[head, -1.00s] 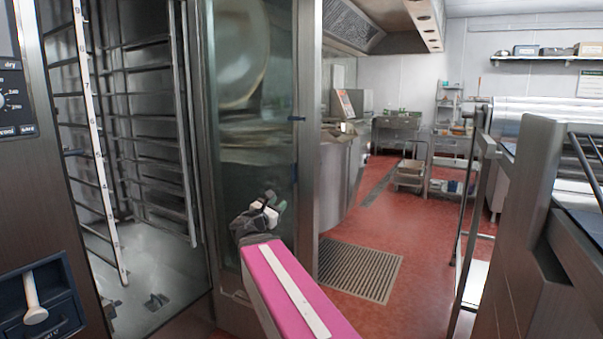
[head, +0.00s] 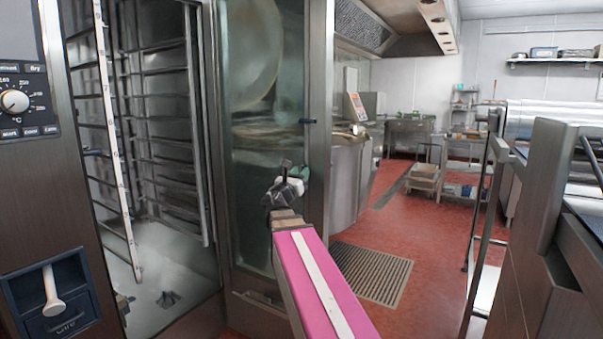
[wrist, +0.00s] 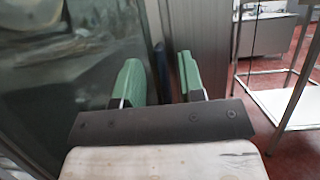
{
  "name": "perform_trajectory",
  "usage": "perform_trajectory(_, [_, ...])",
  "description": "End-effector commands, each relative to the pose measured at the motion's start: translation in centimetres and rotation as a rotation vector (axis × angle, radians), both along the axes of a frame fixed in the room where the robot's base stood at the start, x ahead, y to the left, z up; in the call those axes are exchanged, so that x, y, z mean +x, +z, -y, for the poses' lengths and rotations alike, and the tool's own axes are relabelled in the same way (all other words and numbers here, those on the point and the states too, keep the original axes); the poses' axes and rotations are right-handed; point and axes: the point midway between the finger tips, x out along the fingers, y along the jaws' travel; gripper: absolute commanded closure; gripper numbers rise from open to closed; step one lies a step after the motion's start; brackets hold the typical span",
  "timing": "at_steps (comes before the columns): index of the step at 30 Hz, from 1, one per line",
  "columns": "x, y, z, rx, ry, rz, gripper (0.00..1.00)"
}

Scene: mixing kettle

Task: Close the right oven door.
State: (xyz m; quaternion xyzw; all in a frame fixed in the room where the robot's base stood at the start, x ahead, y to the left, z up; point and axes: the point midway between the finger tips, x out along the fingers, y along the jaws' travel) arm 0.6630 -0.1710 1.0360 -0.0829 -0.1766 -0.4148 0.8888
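The right oven door (head: 262,120) is a tall glass panel in a steel frame. It stands open, and the oven's inside shows to its left in the head view. The door glass also fills the left of the wrist view (wrist: 75,60). My gripper (head: 290,180) is in front of the door's lower half, near its right frame. In the wrist view its two green fingers (wrist: 160,82) are apart. A dark vertical strip of the door's edge shows between and beyond them; I cannot tell whether they touch it.
A rack with rails (head: 165,130) stands inside the open oven. The oven's control panel (head: 22,100) is at the left. A steel kettle (head: 348,170) stands behind the door. A steel unit (head: 540,200) is at the right. Red floor with a grate (head: 370,272) lies free between.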

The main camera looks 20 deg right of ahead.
Motion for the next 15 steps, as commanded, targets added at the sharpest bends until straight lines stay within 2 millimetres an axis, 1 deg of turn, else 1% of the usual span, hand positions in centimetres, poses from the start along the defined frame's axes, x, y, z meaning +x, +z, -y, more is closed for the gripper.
perform_trajectory(1, [0.41,0.23,0.37,0.0,-0.001,0.0,0.64])
perform_trajectory(5, [0.74,0.5,0.89,0.001,-0.001,0.001,0.64])
perform_trajectory(14, [0.78,0.55,1.0,0.001,0.0,0.001,0.64])
perform_trajectory(15, [0.78,0.56,0.99,0.001,0.0,0.001,0.74])
